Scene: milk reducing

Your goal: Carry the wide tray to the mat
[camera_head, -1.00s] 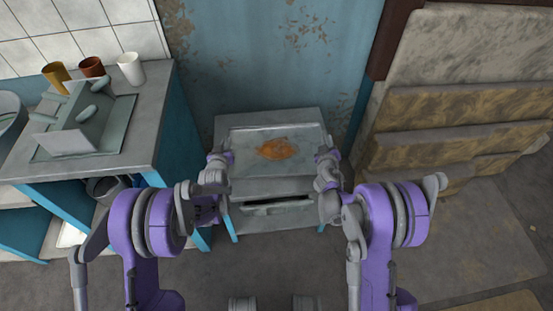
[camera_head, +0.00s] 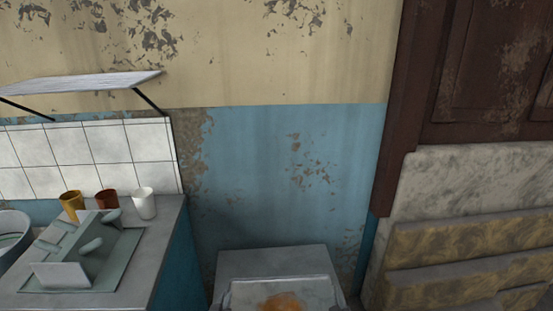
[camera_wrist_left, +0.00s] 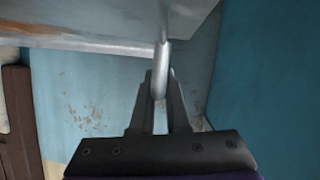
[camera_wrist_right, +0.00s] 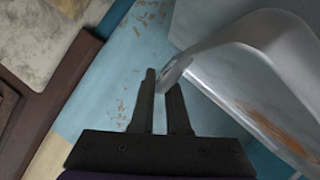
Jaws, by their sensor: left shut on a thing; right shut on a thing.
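The wide tray (camera_head: 245,295) is light grey with an orange patch in its middle. Only its far part shows at the bottom edge of the head view. My left gripper (camera_wrist_left: 160,85) is shut on a pale handle of the tray in the left wrist view. My right gripper (camera_wrist_right: 163,82) is shut at the end of the curved handle on the other side, and the tray (camera_wrist_right: 225,85) fills the right there. Neither gripper shows in the head view. A flat grey-green mat (camera_head: 122,248) lies on the left counter, partly under a rack.
A small grey table (camera_head: 270,260) stands behind the tray against the blue wall. The left counter (camera_head: 168,232) holds the rack (camera_head: 95,250), a yellow cup (camera_head: 71,205), a brown cup (camera_head: 107,200) and a white cup (camera_head: 144,203). Stepped stone slabs (camera_head: 470,245) stand at right.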

